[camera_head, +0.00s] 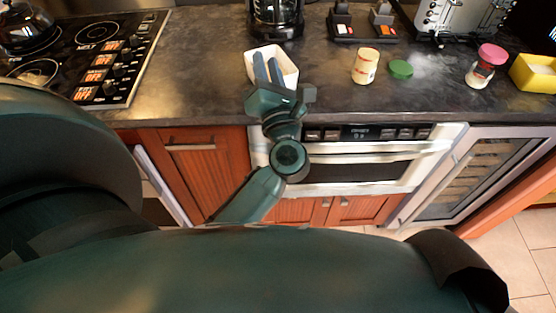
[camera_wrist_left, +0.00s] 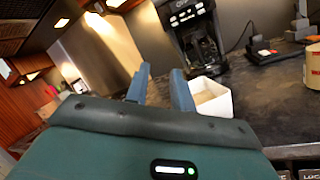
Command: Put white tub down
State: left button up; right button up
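The white tub (camera_head: 289,63) is at the front of the dark counter, left of centre in the head view. It is open-topped and appears to stand on the counter. My left gripper (camera_head: 265,62) overlaps the tub in the head view, its two blue fingers pointing away from me. In the left wrist view the fingers (camera_wrist_left: 163,72) are apart with nothing visible between them. There the tub (camera_wrist_left: 216,105) shows just right of the right finger, which hides part of it. Whether that finger touches the tub cannot be told. My right gripper is not in view.
A coffee maker (camera_head: 276,18) stands behind the tub, and the stove (camera_head: 85,55) is to the left. A cream jar (camera_head: 365,66), a green lid (camera_head: 401,69), a pink-lidded jar (camera_head: 484,68) and a yellow container (camera_head: 535,74) are to the right. The counter between tub and cream jar is clear.

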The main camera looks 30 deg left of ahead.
pick_arm(q)
jog(key=s+d+f+m+t+h, duration=0.2)
jog(key=d+f+m+h, duration=0.35)
jog(key=m, duration=0.75)
jog(key=s+d+f+m+t+h, duration=0.1)
jog(key=d+f+m+t+h, duration=0.2)
jog(key=d+m+h, duration=0.55)
jog(key=s+a+f+m+g+h, duration=0.1)
jog(key=s+f+m+g, duration=0.4)
jog(key=f+m, duration=0.4)
jog(key=s+a+f+m+g+h, duration=0.1)
jog(key=s+f+m+g+h, duration=0.1)
jog(key=s+f+m+g, duration=0.3)
jog(key=s+f+m, duration=0.3)
jog(key=f+m, duration=0.1)
jog(key=f, duration=0.2)
jog(key=shift+s+f+g, duration=0.25)
jog(key=shift+g, duration=0.05)
